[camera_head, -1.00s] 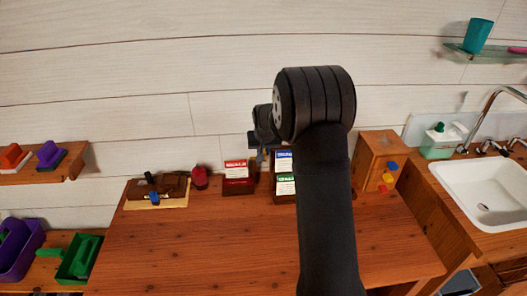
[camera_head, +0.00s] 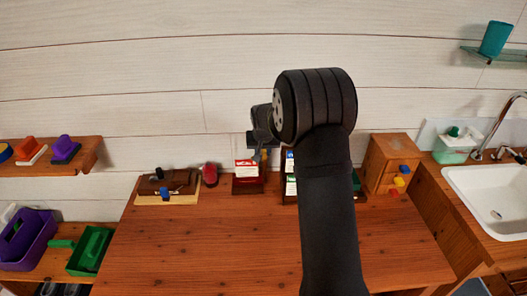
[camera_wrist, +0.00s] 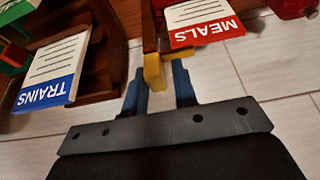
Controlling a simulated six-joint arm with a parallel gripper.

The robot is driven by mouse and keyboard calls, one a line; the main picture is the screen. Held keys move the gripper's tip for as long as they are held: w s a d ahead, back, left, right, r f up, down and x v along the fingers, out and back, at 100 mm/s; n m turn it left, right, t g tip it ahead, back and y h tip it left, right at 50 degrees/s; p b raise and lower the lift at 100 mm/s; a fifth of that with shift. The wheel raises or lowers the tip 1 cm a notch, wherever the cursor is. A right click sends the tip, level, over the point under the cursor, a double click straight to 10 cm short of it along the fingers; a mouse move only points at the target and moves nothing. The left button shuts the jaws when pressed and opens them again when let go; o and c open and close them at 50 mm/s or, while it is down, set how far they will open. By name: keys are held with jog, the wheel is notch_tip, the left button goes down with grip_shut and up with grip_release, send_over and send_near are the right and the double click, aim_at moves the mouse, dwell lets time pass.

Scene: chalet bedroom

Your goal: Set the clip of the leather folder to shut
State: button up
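The leather folder (camera_head: 180,180) is brown and lies on a pale board at the back left of the wooden desk. A small blue part (camera_head: 165,193) sits at its front and a black knob-like part (camera_head: 158,172) at its back. Whether its clip is open or shut is too small to tell.
A red-labelled MEALS box (camera_head: 247,178) and a TRAINS box (camera_wrist: 48,88) stand at the desk's back. A dark red object (camera_head: 210,174) stands between the folder and MEALS. A small wooden cabinet (camera_head: 385,155) is at the right. The desk front (camera_head: 210,245) is clear.

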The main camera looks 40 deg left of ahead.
jog(key=shift+r, duration=0.1)
jog(key=v, duration=1.7)
jog(key=x, duration=1.7)
jog(key=shift+f, duration=0.2)
jog(key=shift+w+d+r, duration=0.1)
jog(key=shift+w+d, duration=0.05)
jog(key=shift+w, duration=0.05)
